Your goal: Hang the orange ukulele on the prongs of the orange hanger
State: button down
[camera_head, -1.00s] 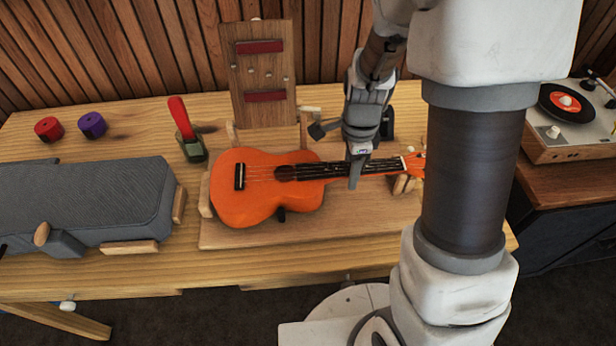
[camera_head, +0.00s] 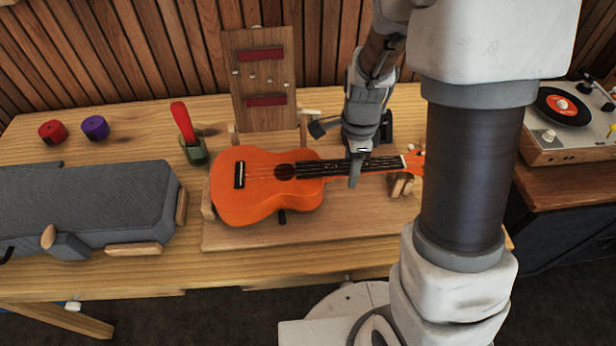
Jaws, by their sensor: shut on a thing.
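The orange ukulele (camera_head: 262,200) lies face up on a wooden cradle on the bench, its body to the left and its neck to the right. My gripper (camera_head: 355,178) points down and is shut on the ukulele's dark neck, between body and headstock. The headstock is partly hidden behind my arm's column. I cannot make out an orange hanger or its prongs in this view.
A wooden panel (camera_head: 262,122) with red strips stands behind the ukulele. A grey case (camera_head: 90,205) lies at left, a red-handled tool in a cup (camera_head: 195,152) beside it. Red (camera_head: 53,131) and purple (camera_head: 96,127) rolls sit behind. A turntable (camera_head: 570,118) stands at right.

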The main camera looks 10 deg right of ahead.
jog(key=shift+r+p, duration=0.4)
jog(key=shift+r, duration=0.2)
jog(key=shift+r+p, duration=2.35)
jog(key=shift+r, duration=0.25)
jog(key=shift+r+p, duration=2.3)
jog(key=shift+r, duration=0.1)
